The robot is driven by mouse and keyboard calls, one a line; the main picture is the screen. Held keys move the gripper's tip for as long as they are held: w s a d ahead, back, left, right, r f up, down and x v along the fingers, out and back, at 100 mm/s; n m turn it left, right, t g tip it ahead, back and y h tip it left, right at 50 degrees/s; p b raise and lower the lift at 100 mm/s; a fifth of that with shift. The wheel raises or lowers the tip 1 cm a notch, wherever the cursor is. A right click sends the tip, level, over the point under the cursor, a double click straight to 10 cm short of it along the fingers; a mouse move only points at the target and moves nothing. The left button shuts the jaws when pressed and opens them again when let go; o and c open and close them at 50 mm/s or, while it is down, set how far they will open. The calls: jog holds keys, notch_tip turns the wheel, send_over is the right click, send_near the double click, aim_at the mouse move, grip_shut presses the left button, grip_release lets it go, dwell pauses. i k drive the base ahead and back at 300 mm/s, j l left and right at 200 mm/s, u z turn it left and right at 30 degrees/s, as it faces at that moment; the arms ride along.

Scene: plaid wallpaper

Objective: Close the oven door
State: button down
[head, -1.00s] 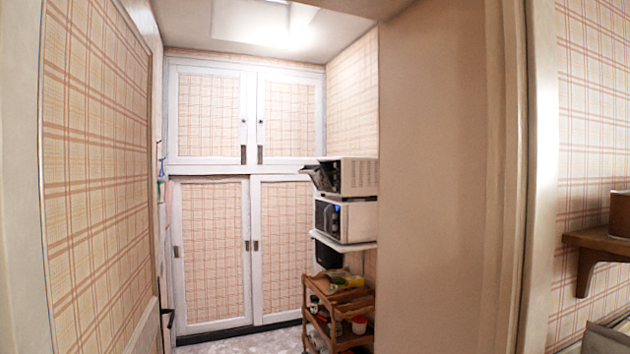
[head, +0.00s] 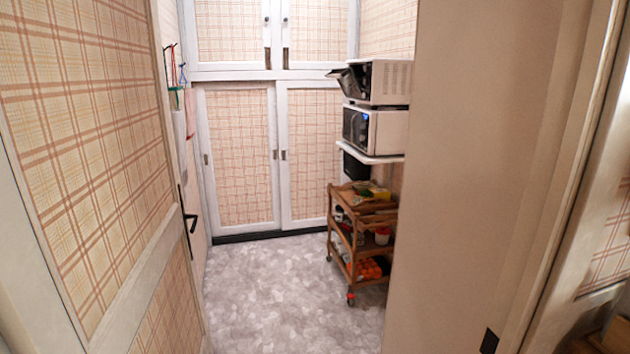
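A small white oven (head: 386,82) sits at the top of a stack of appliances against the right wall of the small room beyond the doorway. Its dark door (head: 350,81) faces left and hangs partly open, tilted out from the oven's front. Below the oven is a white microwave (head: 382,131) with a dark front, standing on a white shelf. My gripper is not in view.
An open door (head: 95,170) with a black handle (head: 190,220) stands on the left. A beige wall (head: 465,170) bounds the doorway on the right. A wooden cart (head: 362,240) stands below the appliances. The grey floor (head: 275,290) ahead is clear. White cupboards (head: 240,155) close the back.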

aim_at(348, 84)
jog(key=i+u, duration=0.1)
jog(key=i, duration=1.65)
jog(key=i+u, duration=0.15)
jog(key=i, duration=1.6)
jog(key=i+z, duration=0.25)
jog(key=i, duration=0.45)
jog(key=i+j+z, duration=0.25)
jog(key=i, duration=0.4)
jog(key=l, duration=0.1)
